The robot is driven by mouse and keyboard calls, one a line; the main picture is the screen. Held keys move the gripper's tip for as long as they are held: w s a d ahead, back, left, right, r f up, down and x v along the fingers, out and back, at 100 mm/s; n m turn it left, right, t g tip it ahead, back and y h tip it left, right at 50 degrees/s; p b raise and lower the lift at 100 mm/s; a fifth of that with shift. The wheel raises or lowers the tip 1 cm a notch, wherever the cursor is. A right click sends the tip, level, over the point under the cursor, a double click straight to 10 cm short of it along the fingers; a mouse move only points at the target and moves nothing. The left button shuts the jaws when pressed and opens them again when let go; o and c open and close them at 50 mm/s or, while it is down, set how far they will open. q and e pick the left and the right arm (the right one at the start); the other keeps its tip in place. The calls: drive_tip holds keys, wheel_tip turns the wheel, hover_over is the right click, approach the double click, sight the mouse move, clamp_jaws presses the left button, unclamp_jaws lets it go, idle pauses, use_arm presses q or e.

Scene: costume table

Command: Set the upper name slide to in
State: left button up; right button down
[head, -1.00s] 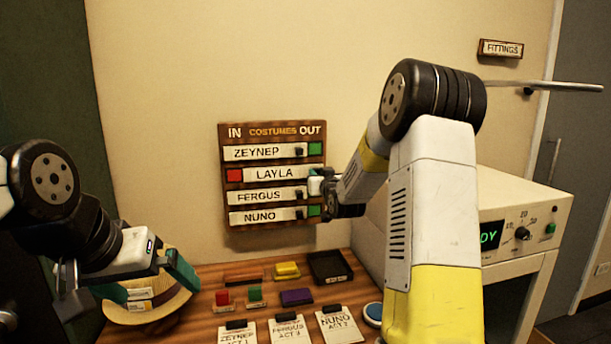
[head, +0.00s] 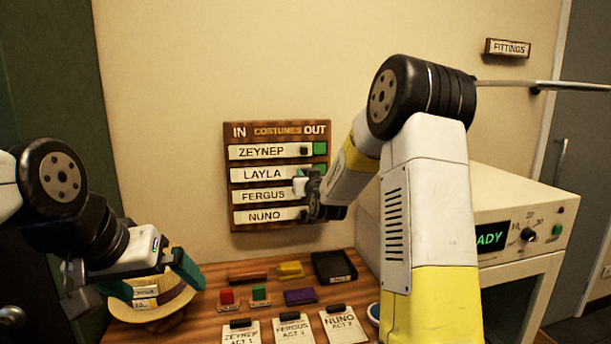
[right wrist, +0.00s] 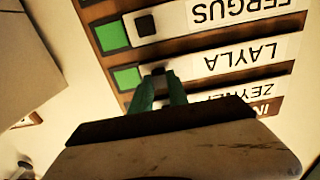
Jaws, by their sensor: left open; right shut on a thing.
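The wooden in/out board (head: 226,190) hangs on the wall, with IN at its left and OUT at its right. The top slide, ZEYNEP (head: 262,152), sits left with green showing at its right end. The LAYLA slide (head: 262,174) below it also sits left, green at its right; it shows upside down in the right wrist view (right wrist: 232,60). My right gripper (right wrist: 160,88) is shut on the LAYLA slide's dark knob, and its wrist partly covers the board's right side in the head view. My left gripper (head: 150,285) is open over the hat, away from the board.
FERGUS (head: 262,196) and NUNO (head: 262,216) slides also sit left. The table below holds a straw hat (head: 165,305), coloured blocks, a black tray (head: 335,268) and name cards. A white machine (head: 500,195) stands at the right.

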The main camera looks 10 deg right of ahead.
drive_tip(key=shift+a, duration=0.25)
drive_tip(key=c, duration=1.3)
unclamp_jaws()
drive_tip(key=shift+a, duration=0.1)
drive_tip(key=s, duration=0.7)
drive_tip(key=shift+s+d, duration=0.25)
drive_tip(key=shift+s, duration=0.15)
